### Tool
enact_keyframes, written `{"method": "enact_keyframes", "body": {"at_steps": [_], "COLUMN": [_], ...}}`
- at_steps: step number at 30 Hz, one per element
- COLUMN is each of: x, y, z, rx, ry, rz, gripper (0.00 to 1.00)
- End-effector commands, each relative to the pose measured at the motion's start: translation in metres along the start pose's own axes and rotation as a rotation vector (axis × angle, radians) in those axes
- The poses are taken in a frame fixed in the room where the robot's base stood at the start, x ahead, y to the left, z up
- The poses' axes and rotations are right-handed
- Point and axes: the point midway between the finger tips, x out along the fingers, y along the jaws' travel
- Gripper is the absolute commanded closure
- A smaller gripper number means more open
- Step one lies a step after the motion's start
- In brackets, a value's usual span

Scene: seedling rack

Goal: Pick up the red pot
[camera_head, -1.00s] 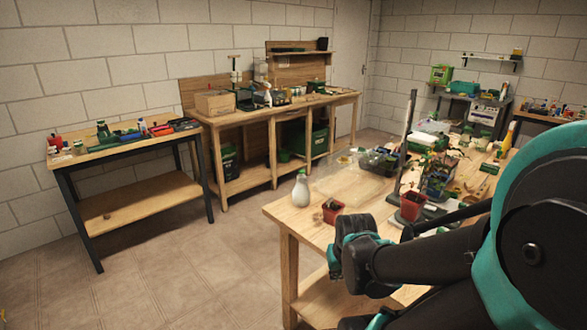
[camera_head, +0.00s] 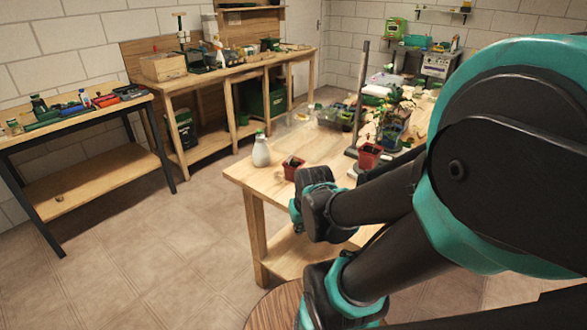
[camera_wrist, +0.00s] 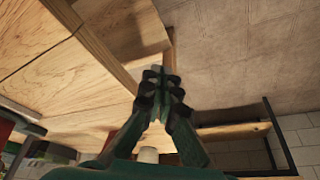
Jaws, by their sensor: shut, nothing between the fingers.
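Two red pots stand on the wooden table in the head view. The nearer red pot (camera_head: 293,168) sits near the table's front left, with dark contents. The other red pot (camera_head: 369,156) stands farther right, by a dark upright post. My arm's wrist is in front of the table, close to the nearer pot and partly covering the table. My gripper (camera_wrist: 160,78) shows in the wrist view with its green and black fingers together and empty, by the table edge. A red patch at that view's left edge is cut off; I cannot tell if it is a pot.
The wooden table (camera_head: 244,175) also holds a white bottle (camera_head: 261,151) left of the nearer pot, and plants and trays behind. A black-legged bench (camera_head: 75,122) and a long workbench (camera_head: 200,78) stand at the left and back. The floor between is clear.

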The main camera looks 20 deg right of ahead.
Motion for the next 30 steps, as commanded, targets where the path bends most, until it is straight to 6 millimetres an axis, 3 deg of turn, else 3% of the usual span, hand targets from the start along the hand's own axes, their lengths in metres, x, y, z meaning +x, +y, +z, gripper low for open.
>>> {"method": "enact_keyframes", "body": {"at_steps": [14, 19, 23, 30], "x": [0.0, -0.003, -0.013, -0.042], "y": [0.0, 0.001, 0.006, 0.015], "z": [0.0, -0.012, -0.06, -0.192], "rx": [0.0, 0.026, 0.14, 0.491], "ry": [0.0, -0.005, -0.023, -0.03], "rz": [0.0, 0.01, 0.051, 0.197], "gripper": [1.0, 0.81, 0.65, 0.35]}}
